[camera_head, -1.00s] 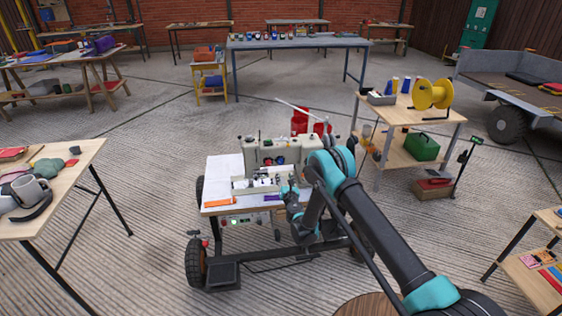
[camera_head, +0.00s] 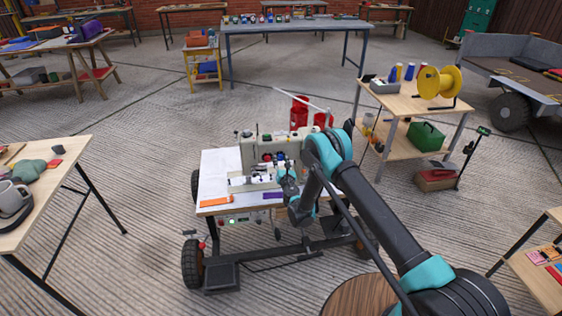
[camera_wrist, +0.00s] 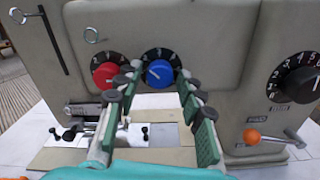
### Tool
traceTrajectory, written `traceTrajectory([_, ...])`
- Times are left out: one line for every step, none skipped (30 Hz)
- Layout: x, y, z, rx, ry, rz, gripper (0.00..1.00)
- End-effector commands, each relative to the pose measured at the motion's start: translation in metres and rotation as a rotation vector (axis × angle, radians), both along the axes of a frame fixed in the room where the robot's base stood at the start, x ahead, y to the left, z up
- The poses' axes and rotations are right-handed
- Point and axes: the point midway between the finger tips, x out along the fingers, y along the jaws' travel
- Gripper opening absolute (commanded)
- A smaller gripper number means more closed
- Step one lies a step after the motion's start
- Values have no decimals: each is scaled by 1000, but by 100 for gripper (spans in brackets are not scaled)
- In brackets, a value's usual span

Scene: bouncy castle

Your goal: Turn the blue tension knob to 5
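The blue tension knob (camera_wrist: 159,73) is on the cream sewing machine's front, on a black dial with white marks and a white pointer line. Its numbers are too small to read surely. My gripper (camera_wrist: 160,80) is open, with its green fingers reaching toward the machine and their tips at either side of the blue knob. I cannot tell whether the tips touch it. In the head view the sewing machine (camera_head: 253,152) stands on a white-topped wheeled table, and my gripper (camera_head: 289,180) is in front of it, partly hidden by my arm.
A red knob (camera_wrist: 105,75) sits just left of the blue one. A larger black dial (camera_wrist: 297,82) and an orange-tipped lever (camera_wrist: 251,136) are to the right. An orange strip (camera_head: 217,201) and a purple item (camera_head: 272,195) lie at the table's front edge.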

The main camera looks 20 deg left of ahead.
Motion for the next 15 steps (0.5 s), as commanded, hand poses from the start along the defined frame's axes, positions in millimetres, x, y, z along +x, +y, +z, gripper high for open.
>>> traceTrajectory([0,0,0,0,0,0,29])
traceTrajectory([0,0,0,0,0,0,25])
traceTrajectory([0,0,0,0,0,0,20])
traceTrajectory([0,0,0,0,0,0,16])
traceTrajectory([0,0,0,0,0,0,13])
traceTrajectory([0,0,0,0,0,0,8])
traceTrajectory([0,0,0,0,0,0,4])
traceTrajectory([0,0,0,0,0,0,0])
traceTrajectory([0,0,0,0,0,0,0])
traceTrajectory([0,0,0,0,0,0,0])
traceTrajectory([0,0,0,1,1,0,0])
traceTrajectory([0,0,0,3,2,0,0])
traceTrajectory([0,0,0,4,3,0,0])
traceTrajectory([0,0,0,7,4,0,0])
traceTrajectory([0,0,0,12,7,0,0])
